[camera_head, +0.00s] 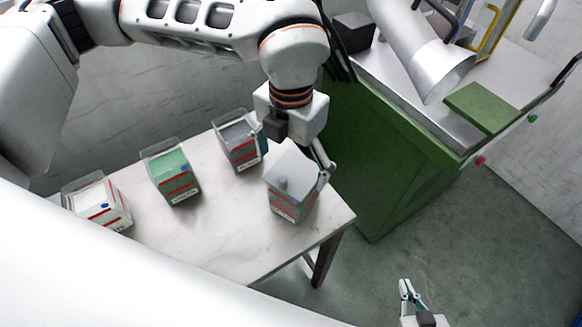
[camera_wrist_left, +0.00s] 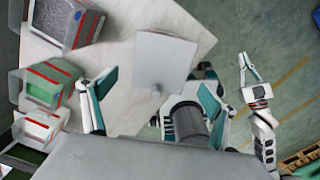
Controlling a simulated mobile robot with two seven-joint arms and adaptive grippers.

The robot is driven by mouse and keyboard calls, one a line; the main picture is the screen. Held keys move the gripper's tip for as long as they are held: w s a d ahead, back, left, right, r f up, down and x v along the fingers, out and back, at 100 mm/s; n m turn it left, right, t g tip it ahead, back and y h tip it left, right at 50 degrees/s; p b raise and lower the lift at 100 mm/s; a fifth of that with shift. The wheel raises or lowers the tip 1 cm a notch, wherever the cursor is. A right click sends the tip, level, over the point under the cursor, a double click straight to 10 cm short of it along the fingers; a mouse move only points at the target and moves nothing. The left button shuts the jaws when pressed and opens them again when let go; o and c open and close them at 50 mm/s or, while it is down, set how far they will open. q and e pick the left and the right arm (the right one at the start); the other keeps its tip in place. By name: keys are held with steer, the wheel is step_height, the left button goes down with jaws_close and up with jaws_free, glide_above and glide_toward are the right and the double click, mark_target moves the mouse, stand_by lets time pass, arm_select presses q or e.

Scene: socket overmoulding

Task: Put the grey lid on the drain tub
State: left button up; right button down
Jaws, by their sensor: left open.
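The grey lid (camera_head: 293,172), a flat square plate with a small knob, lies over the top of the drain tub (camera_head: 287,206) at the right end of the table. The tub has red stripes and a label. Whether the lid sits fully flush cannot be told. It also shows in the left wrist view as a pale square (camera_wrist_left: 165,58), with the tub hidden beneath it.
On the pale table (camera_head: 215,235) stand a tub with grey contents (camera_head: 238,140), a green one (camera_head: 172,175) and a white one (camera_head: 98,205), all with clear upright covers. A green machine (camera_head: 385,165) stands right of the table. The table's front is clear.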

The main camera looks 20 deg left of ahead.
arm_select(q)
step_height(320, 180, up, 10)
stand_by(0.3)
steer(key=shift+s+f, duration=0.1)
steer(key=shift+f, duration=0.05)
stand_by(0.3)
